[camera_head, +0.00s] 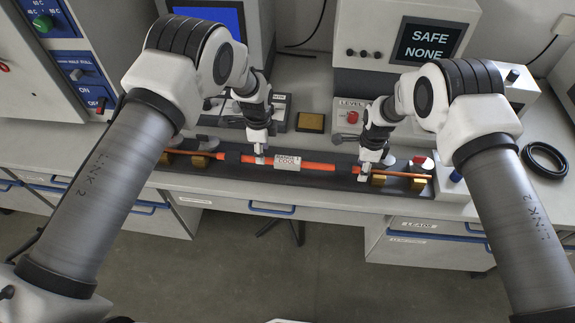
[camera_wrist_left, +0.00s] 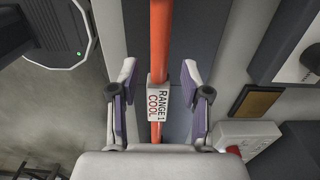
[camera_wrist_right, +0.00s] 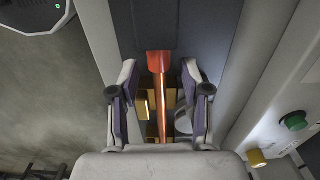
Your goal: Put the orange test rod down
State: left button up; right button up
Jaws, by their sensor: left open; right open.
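The orange test rod (camera_head: 318,166) lies lengthwise along a dark tray (camera_head: 345,183) on the bench, with a white "RANGE 1 COOL" label (camera_wrist_left: 158,98) near its middle. Its thinner right end (camera_head: 405,174) lies over brass blocks (camera_head: 378,180). The left end lies by more brass blocks (camera_head: 200,161). My left gripper (camera_head: 260,158) is open, left of the label; its fingers stand apart on both sides of the rod in the left wrist view (camera_wrist_left: 160,68). My right gripper (camera_head: 364,175) is open around the rod's right part, with gaps on both sides in the right wrist view (camera_wrist_right: 157,70).
A black cable ring (camera_head: 545,158) lies at the right. The bench's front edge is close before the tray.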

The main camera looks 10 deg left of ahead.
jog(key=shift+r, duration=0.2)
pick_arm(q)
notch_tip(320, 180, up, 9)
pick_arm(e)
notch_tip(320, 180, up, 12)
jog(key=shift+f, duration=0.2)
pick_arm(q)
jog(key=shift+f, duration=0.1)
